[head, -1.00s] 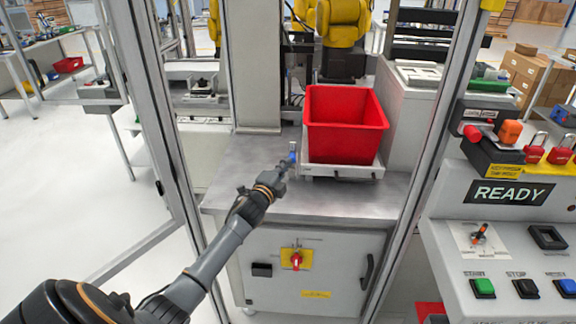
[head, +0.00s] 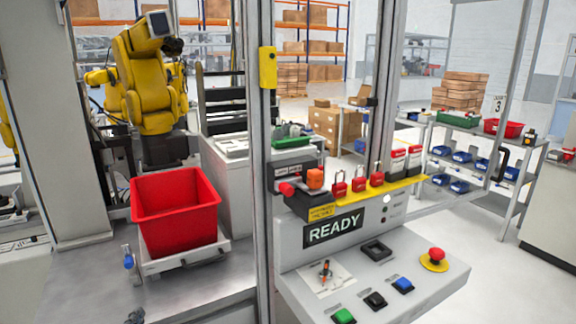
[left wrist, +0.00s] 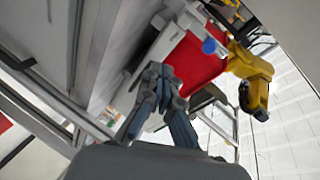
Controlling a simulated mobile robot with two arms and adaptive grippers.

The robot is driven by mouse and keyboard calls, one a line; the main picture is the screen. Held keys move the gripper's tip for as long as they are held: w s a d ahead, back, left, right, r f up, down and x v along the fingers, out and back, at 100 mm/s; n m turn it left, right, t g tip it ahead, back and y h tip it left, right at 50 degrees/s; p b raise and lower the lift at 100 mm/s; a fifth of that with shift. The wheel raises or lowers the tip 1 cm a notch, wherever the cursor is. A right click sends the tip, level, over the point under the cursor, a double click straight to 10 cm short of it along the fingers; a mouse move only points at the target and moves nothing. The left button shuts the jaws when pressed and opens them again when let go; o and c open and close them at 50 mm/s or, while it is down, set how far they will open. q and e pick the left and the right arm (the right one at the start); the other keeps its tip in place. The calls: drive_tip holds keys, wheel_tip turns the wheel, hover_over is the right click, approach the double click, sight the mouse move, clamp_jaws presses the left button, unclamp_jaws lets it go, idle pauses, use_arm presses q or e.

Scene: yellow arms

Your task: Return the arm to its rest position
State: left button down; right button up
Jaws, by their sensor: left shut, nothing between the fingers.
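My left gripper (head: 136,315) shows only as a small dark tip at the bottom edge of the head view, over the metal table and below the red bin. In the left wrist view its grey fingers (left wrist: 160,76) are together and hold nothing. The red bin (head: 178,212) sits on a light tray (head: 190,262) on the table. A blue-tipped handle (head: 128,262) stands at the tray's left corner, apart from the fingers. The blue tip also shows in the left wrist view (left wrist: 209,46). Most of my left arm is outside the head view. My right gripper is not in view.
A frame post (head: 262,180) stands right of the table. Beyond it is a control panel (head: 370,285) with a READY sign (head: 333,229), buttons and several red padlocks. A yellow robot arm (head: 150,85) stands behind the bin. Shelves with blue bins are at the right.

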use_arm(q)
drive_tip(key=s+d+f+n+g+h, duration=0.1)
drive_tip(key=s+d+f+n+g, duration=0.2)
drive_tip(key=s+d, duration=0.35)
drive_tip(key=s+d+f+n+g, duration=0.2)
drive_tip(key=s+d+f, duration=0.2)
drive_tip(key=s, duration=0.5)
drive_tip(key=s+d+n+g+h, duration=0.1)
drive_tip(key=s+d+n+g, duration=0.3)
drive_tip(key=s, duration=0.6)
drive_tip(key=s+d+g+h, duration=0.2)
drive_tip(key=s+d, duration=0.3)
drive_tip(key=s, duration=0.4)
wheel_tip(320, 180, down, 26)
drive_tip(key=s+g, duration=0.1)
drive_tip(key=s, duration=0.1)
drive_tip(key=s+a+f+g+b, duration=0.1)
drive_tip(key=s+a+f, duration=0.2)
drive_tip(key=s+f, duration=1.3)
drive_tip(key=shift+s+f+g, duration=0.2)
drive_tip(key=shift+f+g, duration=0.1)
